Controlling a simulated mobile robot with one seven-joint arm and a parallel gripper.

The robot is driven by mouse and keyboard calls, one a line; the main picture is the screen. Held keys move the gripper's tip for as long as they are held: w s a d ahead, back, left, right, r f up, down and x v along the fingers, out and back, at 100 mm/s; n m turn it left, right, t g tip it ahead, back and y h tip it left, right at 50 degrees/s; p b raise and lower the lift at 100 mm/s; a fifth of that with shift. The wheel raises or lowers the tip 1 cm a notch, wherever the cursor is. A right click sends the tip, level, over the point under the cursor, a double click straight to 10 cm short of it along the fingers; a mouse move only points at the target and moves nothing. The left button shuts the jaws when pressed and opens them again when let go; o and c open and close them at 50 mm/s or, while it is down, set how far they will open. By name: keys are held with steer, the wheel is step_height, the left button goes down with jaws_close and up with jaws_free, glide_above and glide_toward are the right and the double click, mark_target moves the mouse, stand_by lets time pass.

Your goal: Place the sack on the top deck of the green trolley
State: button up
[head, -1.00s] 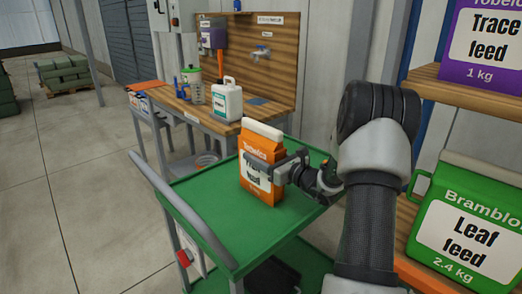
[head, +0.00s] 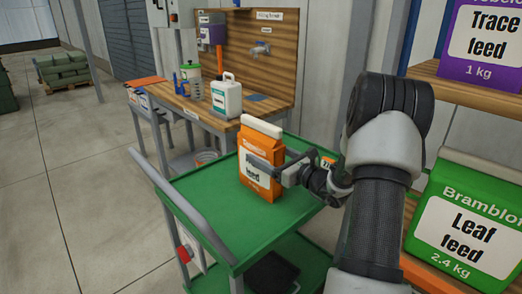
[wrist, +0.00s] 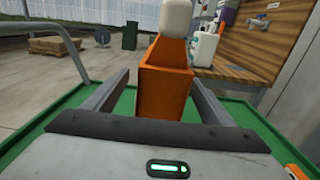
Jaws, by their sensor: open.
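The sack is an orange carton-like pack (head: 262,185) with a white top and a white label reading "feed". It stands upright on the top deck of the green trolley (head: 205,205), towards the back. My gripper (head: 268,165) is at the sack from the right in the head view, one finger crossing its label. In the wrist view, the sack (wrist: 165,90) stands between the two spread fingers of my open gripper (wrist: 158,88), with gaps on both sides. The sack's lower part is hidden there by my gripper body.
A wooden bench (head: 210,118) with a white jug (head: 227,96) and a shaker bottle (head: 193,82) stands behind the trolley. A shelf at right holds a green Leaf feed pack (head: 462,225) and a purple Trace feed pack (head: 482,45). The trolley's grey handle (head: 185,208) runs along its left side.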

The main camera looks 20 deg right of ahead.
mark_target(280, 159)
steer(key=p+v, duration=0.1)
steer(key=v, duration=0.7)
steer(key=shift+s+d, duration=0.1)
steer(key=shift+s, duration=0.25)
steer(key=shift+r, duration=0.15)
